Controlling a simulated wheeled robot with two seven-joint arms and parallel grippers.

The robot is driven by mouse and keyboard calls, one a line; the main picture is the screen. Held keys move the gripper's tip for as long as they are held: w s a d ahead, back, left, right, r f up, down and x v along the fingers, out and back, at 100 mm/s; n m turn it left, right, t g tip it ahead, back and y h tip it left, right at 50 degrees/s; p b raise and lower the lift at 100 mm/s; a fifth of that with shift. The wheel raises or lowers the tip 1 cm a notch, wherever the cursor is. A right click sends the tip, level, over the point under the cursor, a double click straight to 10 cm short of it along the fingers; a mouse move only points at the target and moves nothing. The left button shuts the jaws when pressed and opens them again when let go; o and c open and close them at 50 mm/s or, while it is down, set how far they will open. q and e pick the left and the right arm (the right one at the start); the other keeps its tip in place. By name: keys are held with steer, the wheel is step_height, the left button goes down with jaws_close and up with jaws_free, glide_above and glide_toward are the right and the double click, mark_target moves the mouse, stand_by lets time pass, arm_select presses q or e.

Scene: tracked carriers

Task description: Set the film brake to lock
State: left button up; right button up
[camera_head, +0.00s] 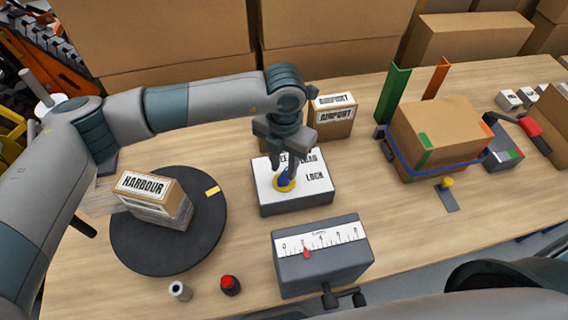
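The film brake (310,196) looks to be the grey box with a white top near the middle of the table. "LOCK" is printed at the right of its top; the other words at its back are partly covered. A dial with a yellow base and blue handle (285,181) stands on the top. My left gripper (286,158) points down right over the blue handle and hides its upper end. I cannot tell whether the fingers are closed on it or which word the handle points to. My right gripper is out of view.
A black turntable (140,254) with a HARBOUR box (152,190) is at left. A grey gauge box (322,262) with a red pointer stands in front. AIRPORT boxes (335,117) stand behind. A carton (440,122) is at right. A red button (230,285) is at the front.

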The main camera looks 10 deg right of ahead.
arm_select(q)
steer(key=shift+f, duration=0.85)
jaws_close()
